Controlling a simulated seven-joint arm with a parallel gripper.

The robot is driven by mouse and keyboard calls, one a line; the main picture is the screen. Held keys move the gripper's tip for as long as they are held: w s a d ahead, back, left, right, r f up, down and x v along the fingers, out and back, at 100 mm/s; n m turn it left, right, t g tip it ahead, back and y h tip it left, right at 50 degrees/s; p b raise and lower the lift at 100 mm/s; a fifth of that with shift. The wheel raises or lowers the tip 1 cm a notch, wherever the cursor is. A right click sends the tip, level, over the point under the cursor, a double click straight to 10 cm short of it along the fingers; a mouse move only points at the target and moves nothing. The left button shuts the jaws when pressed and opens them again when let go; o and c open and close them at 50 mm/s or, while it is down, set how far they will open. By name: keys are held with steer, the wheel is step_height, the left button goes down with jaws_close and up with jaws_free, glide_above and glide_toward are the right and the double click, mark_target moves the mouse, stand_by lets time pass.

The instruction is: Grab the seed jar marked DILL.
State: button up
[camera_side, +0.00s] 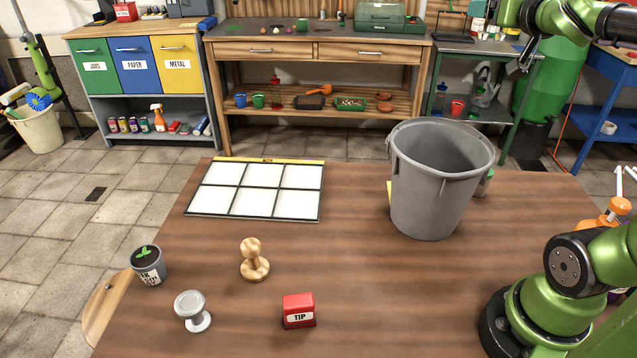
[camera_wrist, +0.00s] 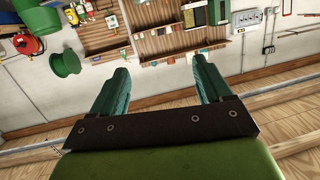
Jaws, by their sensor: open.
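No jar with a readable DILL label shows in either view. A small thing with a green top (camera_side: 486,181) stands partly hidden behind the right side of a large grey bucket (camera_side: 430,195) on the wooden table; I cannot tell if it is a jar, and no label shows. A bit of something yellow (camera_side: 389,192) shows at the bucket's left edge. My gripper (camera_side: 516,68) is raised high at the upper right, well above the table and beyond the bucket. In the wrist view, my gripper (camera_wrist: 160,66) is open and empty, facing the wall and shelves.
The table (camera_side: 370,280) also holds a white-panelled tray (camera_side: 255,190), a potted seedling (camera_side: 148,265), a wooden knobbed piece (camera_side: 254,262), a grey knobbed piece (camera_side: 193,311) and a red TIP block (camera_side: 299,311). A workbench (camera_side: 320,52) stands behind.

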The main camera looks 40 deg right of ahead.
steer(key=d+f+n+y, duration=0.1)
steer(key=d+n+y, duration=0.1)
steer(key=d, duration=0.1)
steer(key=g+y, duration=0.4)
steer(key=g, duration=0.1)
glide_above(490, 175)
steer(key=s, duration=0.2)
step_height(490, 175, down, 12)
steer(key=f, duration=1.4)
steer(key=a+f, duration=0.1)
steer(key=f, duration=0.6)
steer(key=shift+w+f, duration=0.2)
steer(key=shift+f, duration=0.2)
steer(key=shift+w+d+f, duration=0.1)
steer(key=shift+d+f, duration=0.05)
steer(key=shift+f, duration=0.35)
steer(key=shift+x, duration=3.55)
steer(key=shift+w+d+r, duration=0.1)
steer(key=shift+d+r, duration=0.05)
steer(key=shift+d, duration=0.05)
steer(key=shift+c, duration=0.3)
steer(key=c, duration=1)
